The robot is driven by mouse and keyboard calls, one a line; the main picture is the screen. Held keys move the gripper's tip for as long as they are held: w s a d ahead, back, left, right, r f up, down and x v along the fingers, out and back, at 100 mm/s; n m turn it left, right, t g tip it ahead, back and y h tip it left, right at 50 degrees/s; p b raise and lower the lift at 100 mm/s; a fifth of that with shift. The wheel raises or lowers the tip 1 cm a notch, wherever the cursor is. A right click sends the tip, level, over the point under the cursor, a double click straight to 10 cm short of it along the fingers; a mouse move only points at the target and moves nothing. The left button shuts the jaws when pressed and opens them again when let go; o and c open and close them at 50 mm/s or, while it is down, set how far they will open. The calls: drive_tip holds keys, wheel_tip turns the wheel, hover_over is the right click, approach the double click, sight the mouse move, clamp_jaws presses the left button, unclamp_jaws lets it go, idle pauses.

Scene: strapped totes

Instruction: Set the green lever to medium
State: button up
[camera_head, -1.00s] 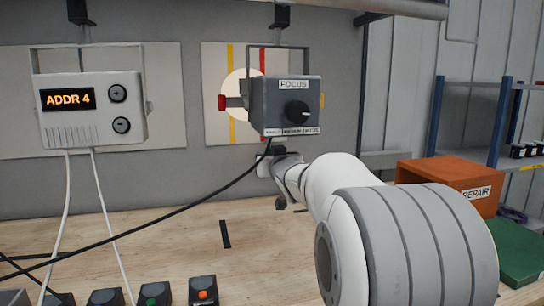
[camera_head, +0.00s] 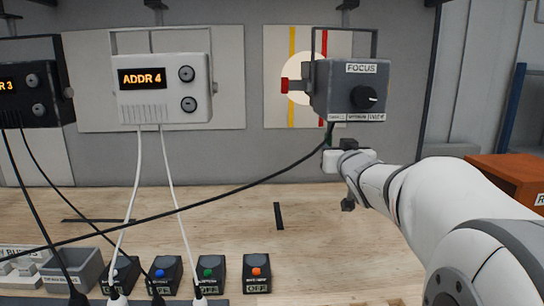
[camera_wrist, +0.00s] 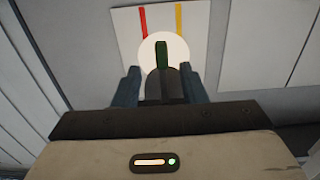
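A green lever (camera_wrist: 161,54) shows in the wrist view as an upright bar, in line with the gap between my fingers. A dark rounded part (camera_wrist: 165,86) sits just below it. My gripper (camera_wrist: 162,70) is open, with one finger on each side; I cannot tell whether either touches the lever. In the head view, a small green patch (camera_head: 329,133) shows under the grey FOCUS box (camera_head: 322,92), just above my wrist. The FOCUS box has a black dial (camera_head: 363,97) and a row of small labels too small to read.
A white ADDR 4 unit (camera_head: 165,108) hangs at left. A black cable (camera_head: 200,203) crosses the bench. Several small button boxes (camera_head: 256,274) stand in front. An orange bin (camera_head: 515,175) is at right.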

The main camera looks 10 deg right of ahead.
drive_tip(key=s+a+f+g+p, duration=0.3)
drive_tip(key=s+a+f+g, duration=0.1)
drive_tip(key=s, duration=0.6)
drive_tip(key=s+a+f+n+g+y+p, duration=0.1)
drive_tip(key=s+a+f+g+p, duration=0.3)
drive_tip(key=s, duration=0.6)
drive_tip(key=s+a+f+g+y+p, duration=0.1)
drive_tip(key=s+a+f+g+p, duration=0.2)
drive_tip(key=s+a+f+g, duration=0.3)
drive_tip(key=s+f+g, duration=0.1)
drive_tip(key=s, duration=0.3)
drive_tip(key=shift+f+p, duration=0.25)
drive_tip(key=shift+p, duration=0.15)
drive_tip(key=shift+d, duration=0.1)
